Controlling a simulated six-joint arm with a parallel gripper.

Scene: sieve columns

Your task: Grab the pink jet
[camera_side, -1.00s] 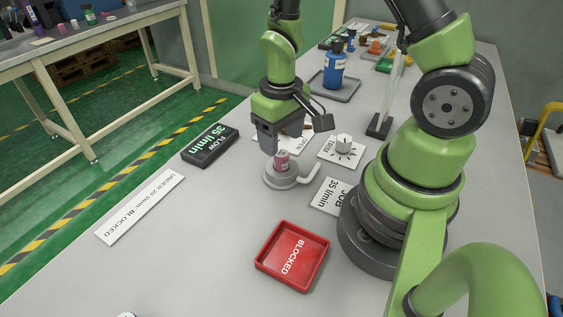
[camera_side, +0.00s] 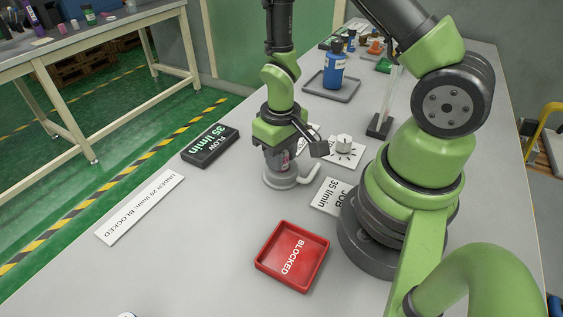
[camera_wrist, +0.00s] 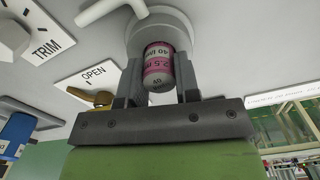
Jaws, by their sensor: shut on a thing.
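The pink jet (camera_side: 286,160) is a small pink and grey cylinder with printed marks, standing upright on a round grey base (camera_side: 280,182) with a side tube. In the wrist view the jet (camera_wrist: 158,66) sits between the two fingers, over the round base (camera_wrist: 158,25). My gripper (camera_side: 281,165) has come down over the jet and is shut on it; it also shows in the wrist view (camera_wrist: 159,78). In the side view the fingers partly hide the jet. I cannot tell whether the jet still touches its base.
A red tray marked BLOCKED (camera_side: 292,256) lies in front. A black FLOW display (camera_side: 210,146) reading 35 l/min is at left. A TRIM knob (camera_side: 344,142) and JOB card (camera_side: 331,196) are at right. A brass OPEN lever (camera_wrist: 90,97) is close to the gripper.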

